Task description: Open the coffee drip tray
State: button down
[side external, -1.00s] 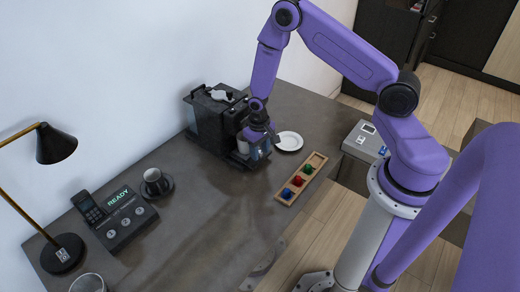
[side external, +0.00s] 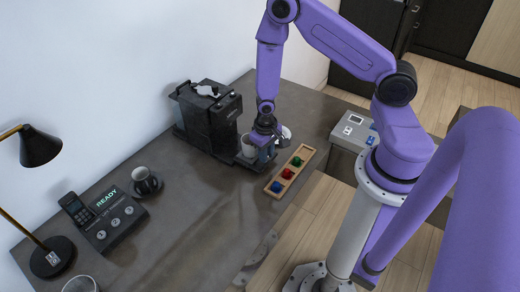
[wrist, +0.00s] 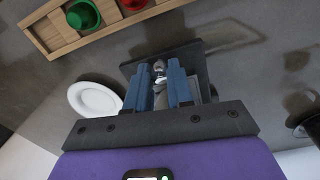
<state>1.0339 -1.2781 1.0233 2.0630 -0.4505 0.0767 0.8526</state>
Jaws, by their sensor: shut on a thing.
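The black coffee machine (side external: 210,118) stands against the wall in the side view. Its dark drip tray (side external: 246,160) sticks out at the front, with a light cup (side external: 249,146) above it. My gripper (side external: 264,151) points down at the tray's outer end and is shut on the tray's front part. In the wrist view, my blue fingers (wrist: 159,72) stand on either side of a small metallic piece at the edge of the dark tray (wrist: 198,58). The exact hold is partly hidden by the fingers.
A wooden holder (side external: 278,184) with coloured capsules lies to the right of my gripper. A white plate (wrist: 93,99) lies close beside it. The front counter is clear.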

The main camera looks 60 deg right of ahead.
jog(key=shift+s, duration=0.2)
jog(key=c, duration=1)
grip_release()
jog(key=shift+r, duration=0.1)
notch_tip(320, 180, up, 17)
jog(key=shift+a+r, duration=0.15)
jog(key=shift+a, duration=0.2)
jog(key=shift+w, duration=0.1)
jog(key=s+a+r+n, duration=0.4)
jog(key=s+n, duration=0.3)
jog(key=s, duration=0.3)
jog(key=s+a+r+n, duration=0.5)
jog(key=s+r+n, duration=0.2)
jog(key=s, duration=0.2)
jog(key=shift+s+a+r+y, duration=0.15)
jog(key=shift+s+a+y, duration=0.1)
jog(key=shift+s+y, duration=0.15)
